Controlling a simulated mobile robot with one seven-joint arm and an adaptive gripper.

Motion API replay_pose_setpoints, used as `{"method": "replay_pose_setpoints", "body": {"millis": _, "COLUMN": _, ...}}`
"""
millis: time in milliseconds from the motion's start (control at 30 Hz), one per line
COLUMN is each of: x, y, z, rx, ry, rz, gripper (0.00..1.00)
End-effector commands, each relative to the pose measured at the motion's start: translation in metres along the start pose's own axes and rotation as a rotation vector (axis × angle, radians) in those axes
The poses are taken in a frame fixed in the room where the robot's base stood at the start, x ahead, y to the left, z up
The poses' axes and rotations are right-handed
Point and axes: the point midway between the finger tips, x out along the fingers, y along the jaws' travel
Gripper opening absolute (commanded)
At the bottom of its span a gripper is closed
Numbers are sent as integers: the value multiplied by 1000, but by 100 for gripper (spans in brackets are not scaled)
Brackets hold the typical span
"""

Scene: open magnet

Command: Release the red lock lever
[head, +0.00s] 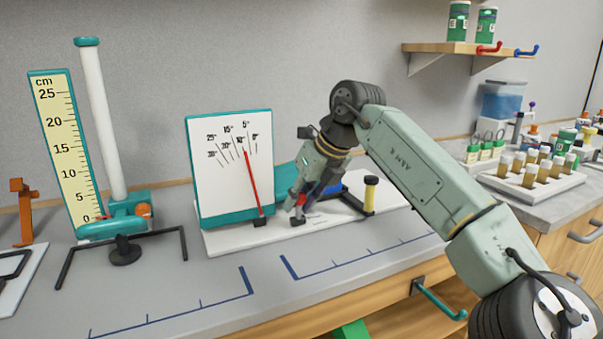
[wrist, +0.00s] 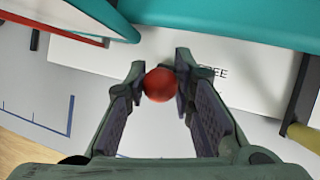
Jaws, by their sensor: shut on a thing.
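The red lock lever's round knob (wrist: 160,85) sits between the two fingers of my gripper (wrist: 160,76) in the wrist view. The fingers are closed in on the knob, one on each side. In the head view, my gripper (head: 299,208) is low over the white base plate, just right of the dial board, with a bit of the red lever (head: 300,199) showing at the fingers. Most of the lever's stem is hidden. The word "FREE" is printed on the base (wrist: 225,78), right of the knob in the wrist view.
A dial board (head: 215,185) with a red needle stands left of my gripper. The bench front (head: 215,305) is clear.

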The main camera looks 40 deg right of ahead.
Motion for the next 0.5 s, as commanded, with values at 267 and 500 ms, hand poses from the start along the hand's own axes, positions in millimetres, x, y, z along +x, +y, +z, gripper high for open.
{"method": "replay_pose_setpoints", "body": {"millis": 267, "x": -1, "y": -1, "z": 9, "rx": 32, "ry": 128, "rz": 17, "gripper": 0}}
{"method": "replay_pose_setpoints", "body": {"millis": 500, "x": 3, "y": -2, "z": 9, "rx": 43, "ry": 169, "rz": 22, "gripper": 0}}
